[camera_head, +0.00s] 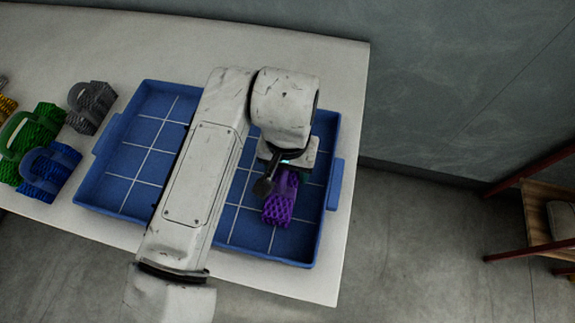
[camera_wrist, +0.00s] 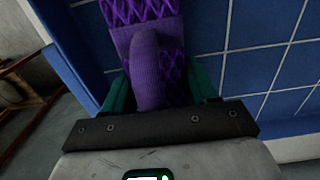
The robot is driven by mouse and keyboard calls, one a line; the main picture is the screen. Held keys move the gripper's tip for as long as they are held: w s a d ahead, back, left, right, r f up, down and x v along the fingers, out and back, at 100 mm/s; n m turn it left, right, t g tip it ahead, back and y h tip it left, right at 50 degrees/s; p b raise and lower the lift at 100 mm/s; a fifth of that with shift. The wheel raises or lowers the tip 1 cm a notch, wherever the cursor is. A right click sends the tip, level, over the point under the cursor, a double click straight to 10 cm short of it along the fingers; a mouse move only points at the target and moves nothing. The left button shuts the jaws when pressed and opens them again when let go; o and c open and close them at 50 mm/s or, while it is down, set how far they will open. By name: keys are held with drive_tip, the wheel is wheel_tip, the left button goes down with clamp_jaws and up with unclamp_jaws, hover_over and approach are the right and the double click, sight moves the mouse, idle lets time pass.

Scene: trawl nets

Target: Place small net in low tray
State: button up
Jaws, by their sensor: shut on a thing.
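The small purple net (camera_head: 280,203) is over the right part of the low blue tray (camera_head: 222,242), inside its rim outline. My gripper (camera_wrist: 162,88) is shut on the purple net's upright handle, which stands between its teal fingers in the wrist view. The net's lattice body (camera_wrist: 122,12) extends beyond the fingers there. In the head view my wrist hides the upper end of the net and most of the fingers. I cannot tell whether the net touches the tray floor. The tray has a white grid on its floor, and my arm covers its middle.
To the left of the tray on the pale table (camera_head: 215,35) are a grey net (camera_head: 92,100), a green net (camera_head: 35,130), a blue net (camera_head: 50,170) and part of a yellow one (camera_head: 6,105). A wooden shelf (camera_head: 540,195) stands at the far right.

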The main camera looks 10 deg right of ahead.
drive_tip(key=shift+f, duration=0.1)
drive_tip(key=o, duration=1.2)
wheel_tip(320, 180, up, 12)
drive_tip(key=shift+r+p, duration=0.2)
drive_tip(key=shift+p, duration=0.15)
